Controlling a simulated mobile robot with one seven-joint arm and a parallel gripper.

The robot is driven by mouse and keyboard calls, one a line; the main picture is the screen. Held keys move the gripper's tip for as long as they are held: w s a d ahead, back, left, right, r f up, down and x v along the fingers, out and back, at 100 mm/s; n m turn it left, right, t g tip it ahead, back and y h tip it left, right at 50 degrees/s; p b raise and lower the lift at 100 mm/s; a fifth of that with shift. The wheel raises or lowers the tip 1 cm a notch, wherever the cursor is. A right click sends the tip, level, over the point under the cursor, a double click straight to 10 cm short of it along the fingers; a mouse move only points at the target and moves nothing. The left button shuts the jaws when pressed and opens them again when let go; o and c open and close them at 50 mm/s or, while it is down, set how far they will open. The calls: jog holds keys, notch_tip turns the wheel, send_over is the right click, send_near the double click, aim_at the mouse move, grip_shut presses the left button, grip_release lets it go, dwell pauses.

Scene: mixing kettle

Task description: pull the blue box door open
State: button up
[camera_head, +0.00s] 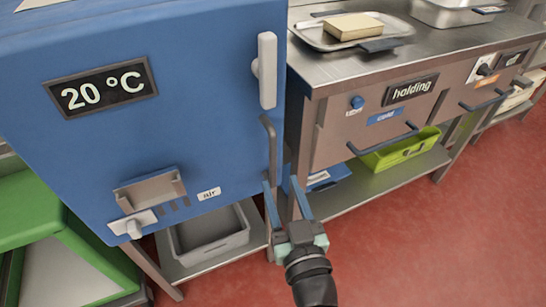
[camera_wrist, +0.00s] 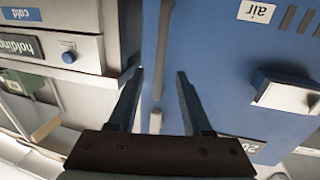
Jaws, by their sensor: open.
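The blue box (camera_head: 200,140) stands at the left in the head view, with a "20 °C" display on its front. Its front looks shut. A dark upright bar handle (camera_head: 271,150) is at the front's right edge, and a white latch-like lever (camera_head: 267,70) is above it.
A steel counter (camera_head: 430,60) with a "holding" drawer stands close at the right, beside the box. A grey tub (camera_head: 212,240) lies on the shelf below, and a green bin (camera_head: 400,152) is under the counter. Red floor (camera_head: 420,250) is open at the front right.

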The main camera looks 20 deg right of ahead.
aim_at(274, 165)
jog(key=w, duration=0.4)
jog(key=w+d, duration=0.1)
jog(key=w, duration=0.2)
jog(key=shift+w+d+p, duration=0.1)
jog(key=shift+p, duration=0.3)
grip_shut()
dwell(1.0)
